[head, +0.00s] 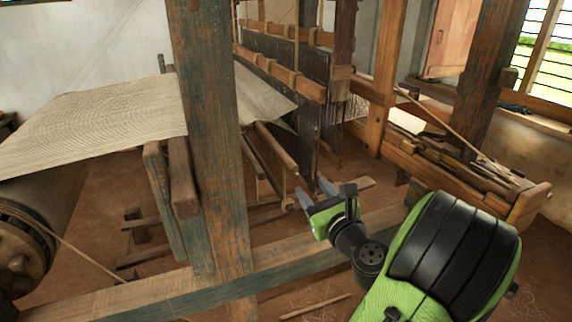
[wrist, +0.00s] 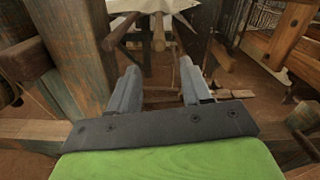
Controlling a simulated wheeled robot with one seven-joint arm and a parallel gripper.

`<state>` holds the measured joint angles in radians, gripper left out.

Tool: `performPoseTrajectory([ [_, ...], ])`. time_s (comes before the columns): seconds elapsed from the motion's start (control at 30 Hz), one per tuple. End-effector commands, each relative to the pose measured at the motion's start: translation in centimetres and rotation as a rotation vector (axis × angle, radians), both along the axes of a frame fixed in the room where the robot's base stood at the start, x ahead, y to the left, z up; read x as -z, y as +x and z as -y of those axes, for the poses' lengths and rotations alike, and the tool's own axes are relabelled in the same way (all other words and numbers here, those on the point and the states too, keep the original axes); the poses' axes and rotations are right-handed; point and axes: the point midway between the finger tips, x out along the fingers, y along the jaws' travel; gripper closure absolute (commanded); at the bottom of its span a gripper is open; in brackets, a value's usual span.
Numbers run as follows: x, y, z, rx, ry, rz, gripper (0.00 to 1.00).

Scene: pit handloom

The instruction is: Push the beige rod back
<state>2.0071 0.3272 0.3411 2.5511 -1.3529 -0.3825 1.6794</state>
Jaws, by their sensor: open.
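My gripper (head: 316,192) is open and empty, with its two grey fingers pointing into the loom, beneath the cloth. In the wrist view the gripper (wrist: 160,80) shows its fingers apart with nothing between them. A beige rod (head: 277,149) lies under the loom's cloth, beyond my fingertips, sloping down toward the gripper. In the wrist view a rod (wrist: 158,32) appears ahead, above the gap between the fingers; it looks like the same one. I see no contact between gripper and rod. The rod's far end is hidden by the loom frame and cloth.
A thick weathered post (head: 208,150) stands left of my gripper, and a low floor beam (head: 170,293) crosses below it. Woven cloth (head: 105,118) stretches at left. A wooden trough (head: 430,160) with loose sticks stands at right. A stick (head: 315,307) lies on the floor.

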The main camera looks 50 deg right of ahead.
Motion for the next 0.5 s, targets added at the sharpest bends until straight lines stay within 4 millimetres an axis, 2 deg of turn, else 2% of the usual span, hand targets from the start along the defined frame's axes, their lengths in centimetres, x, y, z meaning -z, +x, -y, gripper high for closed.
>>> performPoseTrajectory([
  [0.07,-0.9,0.8,0.3,-0.006,0.007,0.004,0.52],
  [0.37,-0.8,4.3,2.2,-0.007,0.008,-0.009,0.52],
  [0.5,-0.5,7.5,4.0,-0.009,-0.006,-0.010,0.52],
])
